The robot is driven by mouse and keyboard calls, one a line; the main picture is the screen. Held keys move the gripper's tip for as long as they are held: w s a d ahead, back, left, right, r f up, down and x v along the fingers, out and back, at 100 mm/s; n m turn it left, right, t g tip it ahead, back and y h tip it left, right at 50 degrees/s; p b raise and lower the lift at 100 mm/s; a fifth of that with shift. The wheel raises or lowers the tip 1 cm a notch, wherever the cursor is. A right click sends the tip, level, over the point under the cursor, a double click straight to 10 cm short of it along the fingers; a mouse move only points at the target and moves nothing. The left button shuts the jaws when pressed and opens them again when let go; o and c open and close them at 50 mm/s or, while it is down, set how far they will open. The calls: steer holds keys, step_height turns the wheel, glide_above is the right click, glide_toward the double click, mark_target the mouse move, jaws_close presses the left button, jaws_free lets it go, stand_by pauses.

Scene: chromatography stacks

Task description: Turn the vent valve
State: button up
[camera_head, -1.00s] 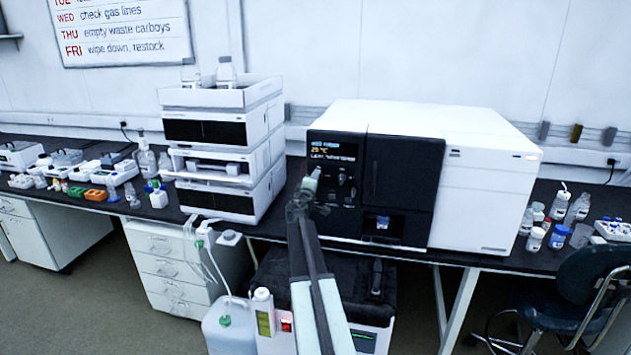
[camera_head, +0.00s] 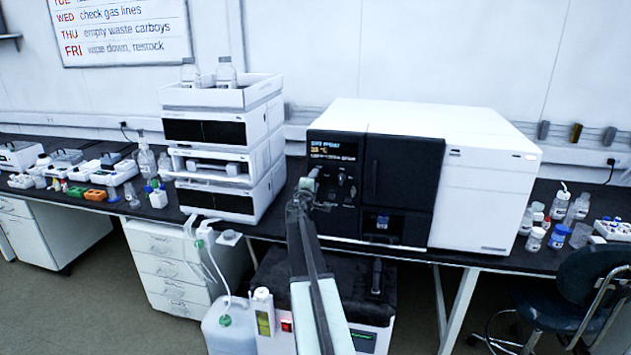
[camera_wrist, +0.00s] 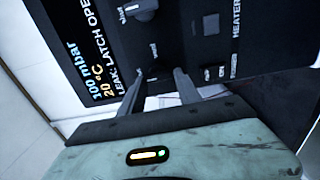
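The black front panel of the instrument (camera_head: 340,150) carries a display and several small knobs. In the wrist view, a small dark knob below the label "vent", the vent valve (camera_wrist: 152,71), shows between my fingertips. My gripper (camera_wrist: 158,76) is open, with one finger on each side of this knob. I cannot tell whether either finger touches it. In the head view my gripper (camera_head: 308,186) is at the panel's left edge and the vent valve is hard to make out there.
A larger grey knob (camera_wrist: 140,9) sits above the vent label. The display (camera_wrist: 82,62) reads 100 mbar, 20 °C and a leak latch message. Switches (camera_wrist: 213,72) and a heater label lie to the right. A stacked white instrument (camera_head: 215,150) stands left of the arm.

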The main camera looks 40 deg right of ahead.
steer(key=shift+o, duration=1.2)
steer(key=shift+w+a, duration=0.1)
steer(key=v, duration=0.7)
steer(key=shift+s+a, duration=0.25)
steer(key=shift+s, duration=0.05)
